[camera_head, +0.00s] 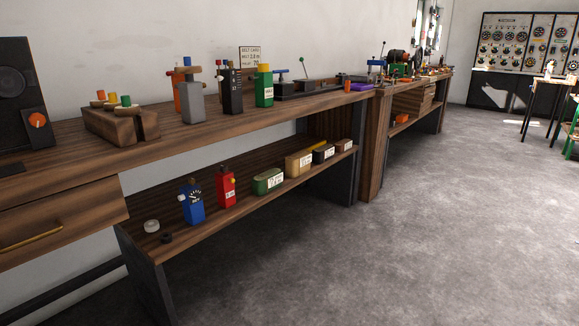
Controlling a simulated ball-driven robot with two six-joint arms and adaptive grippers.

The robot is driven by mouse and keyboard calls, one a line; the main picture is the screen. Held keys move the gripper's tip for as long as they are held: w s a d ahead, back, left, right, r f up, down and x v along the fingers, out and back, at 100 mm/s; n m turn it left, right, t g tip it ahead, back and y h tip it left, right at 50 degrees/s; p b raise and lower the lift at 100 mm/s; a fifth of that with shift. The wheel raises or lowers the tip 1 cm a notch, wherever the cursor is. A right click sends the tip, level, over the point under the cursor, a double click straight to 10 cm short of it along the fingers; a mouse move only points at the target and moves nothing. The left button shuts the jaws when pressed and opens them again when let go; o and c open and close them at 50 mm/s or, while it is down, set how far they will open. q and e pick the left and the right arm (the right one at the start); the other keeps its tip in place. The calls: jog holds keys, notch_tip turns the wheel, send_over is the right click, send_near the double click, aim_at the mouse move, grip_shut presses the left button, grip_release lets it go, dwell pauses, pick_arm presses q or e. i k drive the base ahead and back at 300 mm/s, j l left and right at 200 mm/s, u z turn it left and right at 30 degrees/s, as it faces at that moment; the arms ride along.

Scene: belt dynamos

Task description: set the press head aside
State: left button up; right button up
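I cannot make out for sure which thing is the press head. Farther back, on the far bench, a cluster of small machines (398,60) is too small to tell apart. Neither of my grippers is in view.
The bench top (190,140) holds grey, black and green blocks and a wooden holder (120,122) with coloured pegs. A lower shelf (215,216) carries several coloured blocks. The grey floor (400,250) on the right is clear. A tall panel (520,60) stands at the back.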

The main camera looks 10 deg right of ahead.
aim_at(369, 63)
jog(key=i+l+z, duration=0.8)
jog(key=i+z, duration=0.15)
jog(key=i+l+z, duration=0.15)
jog(key=i+z, duration=0.3)
jog(key=i, duration=1.05)
jog(key=i+l, duration=0.1)
jog(key=i, duration=0.9)
jog(key=i+l+u, duration=0.1)
jog(key=i+u, duration=0.3)
jog(key=i+l+u, duration=0.4)
jog(key=i, duration=0.15)
jog(key=i+l+u, duration=0.4)
jog(key=i+u, duration=0.1)
jog(key=i+z, duration=0.15)
